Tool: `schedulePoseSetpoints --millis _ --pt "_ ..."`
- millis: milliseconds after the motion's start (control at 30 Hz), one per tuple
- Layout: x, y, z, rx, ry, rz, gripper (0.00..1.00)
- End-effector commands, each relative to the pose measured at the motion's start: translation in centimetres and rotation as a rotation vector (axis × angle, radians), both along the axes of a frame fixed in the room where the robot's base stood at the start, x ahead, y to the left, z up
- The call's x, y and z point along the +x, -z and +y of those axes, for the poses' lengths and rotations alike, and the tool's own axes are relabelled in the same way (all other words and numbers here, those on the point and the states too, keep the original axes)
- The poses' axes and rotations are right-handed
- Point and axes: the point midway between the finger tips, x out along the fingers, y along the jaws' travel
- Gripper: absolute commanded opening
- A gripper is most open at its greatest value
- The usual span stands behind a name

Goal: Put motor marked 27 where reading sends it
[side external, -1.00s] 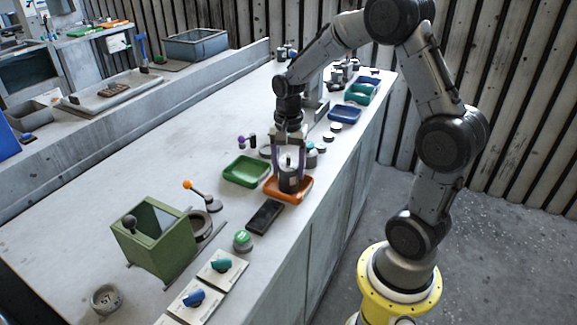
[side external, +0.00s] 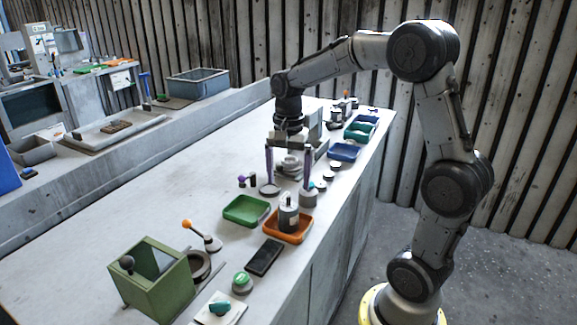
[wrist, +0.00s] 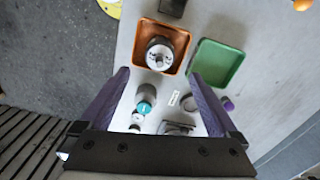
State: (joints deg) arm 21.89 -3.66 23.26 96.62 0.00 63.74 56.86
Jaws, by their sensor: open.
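A motor (side external: 289,215), a dark grey cylinder with a pale top and a short shaft, stands upright in the orange tray (side external: 272,230). The wrist view shows the motor (wrist: 159,57) from above inside the orange tray (wrist: 184,37). No number on it can be read. My gripper (side external: 289,184) is open and empty, its purple fingers apart, above the bench behind the orange tray. In the wrist view my gripper (wrist: 158,75) has the tray beyond its fingertips.
An empty green tray (side external: 247,211) lies beside the orange one. A black slab (side external: 264,257), green button (side external: 242,283), orange-knobbed lever (side external: 205,238) and green box (side external: 150,280) stand nearer the camera. Small parts and blue and teal trays (side external: 345,152) line the far edge. The bench's left is clear.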

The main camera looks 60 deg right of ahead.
Motion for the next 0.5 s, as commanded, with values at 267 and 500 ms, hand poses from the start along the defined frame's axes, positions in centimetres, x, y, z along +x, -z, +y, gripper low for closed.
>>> schedulePoseSetpoints --millis 267,500 --pt "-0.1 -3.0 0.1 -0.001 -0.006 -0.002 0.96" --pt "-3.6 -5.9 4.7 -0.055 -0.336 -0.115 0.96"
